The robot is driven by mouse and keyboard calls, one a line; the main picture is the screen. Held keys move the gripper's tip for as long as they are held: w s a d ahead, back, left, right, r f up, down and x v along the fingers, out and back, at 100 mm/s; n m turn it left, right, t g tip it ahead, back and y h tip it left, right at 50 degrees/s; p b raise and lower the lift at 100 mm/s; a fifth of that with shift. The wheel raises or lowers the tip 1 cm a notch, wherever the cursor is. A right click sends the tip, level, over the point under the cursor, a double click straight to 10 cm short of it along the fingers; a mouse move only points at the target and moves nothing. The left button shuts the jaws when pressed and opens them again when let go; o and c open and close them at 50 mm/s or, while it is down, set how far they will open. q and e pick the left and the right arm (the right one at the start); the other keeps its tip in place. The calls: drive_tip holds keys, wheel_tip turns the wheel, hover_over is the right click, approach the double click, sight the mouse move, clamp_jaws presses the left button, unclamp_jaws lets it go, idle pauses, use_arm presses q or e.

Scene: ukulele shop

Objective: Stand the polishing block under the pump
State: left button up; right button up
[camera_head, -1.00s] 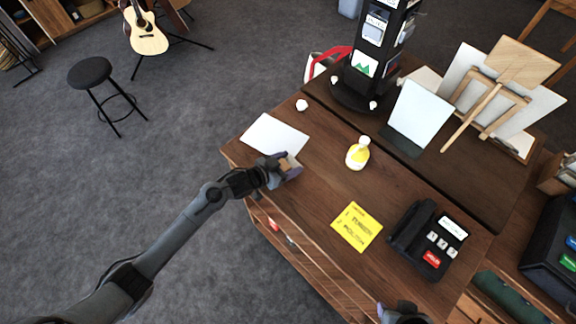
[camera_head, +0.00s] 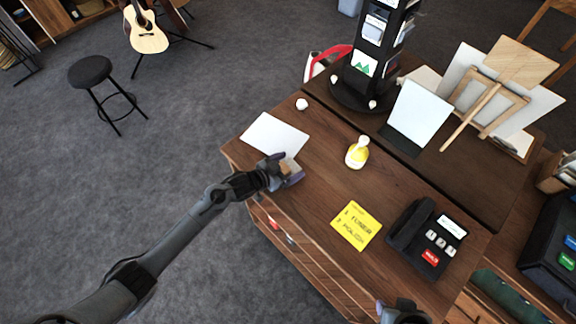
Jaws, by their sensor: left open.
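A small tan-brown block (camera_head: 285,169), likely the polishing block, shows between the fingers of my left gripper (camera_head: 289,170) near the left edge of the wooden table. The gripper is open around it, and the fingers hide part of the block. A yellow bottle with a pale top (camera_head: 357,154), likely the pump, stands upright on the table to the right of the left gripper, apart from it. My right gripper (camera_head: 403,311) is only partly in view at the bottom edge, and its fingers cannot be made out clearly.
A white sheet (camera_head: 274,137) lies behind the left gripper. A yellow note (camera_head: 356,226) and a dark card terminal (camera_head: 427,239) lie towards the front right. A black display tower (camera_head: 371,62) and a small white knob-like thing (camera_head: 302,104) are at the back. Bare tabletop separates block and bottle.

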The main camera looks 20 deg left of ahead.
use_arm(q)
drive_tip(key=shift+f+b, duration=0.15)
drive_tip(key=shift+b, duration=0.15)
drive_tip(key=shift+s+a+r, duration=0.15)
drive_tip(key=shift+s+r, duration=0.05)
drive_tip(key=shift+s, duration=0.05)
drive_tip(key=b+v, duration=0.1)
drive_tip(key=v, duration=0.9)
drive_tip(key=shift+s+f+y, duration=0.1)
drive_tip(key=shift+s+y, duration=0.2)
drive_tip(key=shift+s, duration=0.2)
drive_tip(key=s+n+g+y, duration=0.2)
drive_tip(key=s+y, duration=0.2)
drive_tip(key=s, duration=0.4)
drive_tip(key=shift+s+d+f, duration=0.2)
drive_tip(key=shift+d+f, duration=0.05)
drive_tip(key=shift+d, duration=0.1)
drive_tip(key=s+g, duration=0.2)
drive_tip(key=s, duration=0.2)
drive_tip(key=s+a+r+n+g+y, duration=0.1)
drive_tip(key=s+g, duration=0.1)
drive_tip(key=s, duration=0.3)
drive_tip(key=s+r+n+g+y, duration=0.1)
drive_tip(key=s, duration=0.4)
drive_tip(key=shift+s+a+g, duration=0.2)
drive_tip(key=shift+a+g, duration=0.05)
drive_tip(key=shift+g, duration=0.15)
drive_tip(key=shift+c, duration=1)
drive_tip(key=shift+w, duration=0.1)
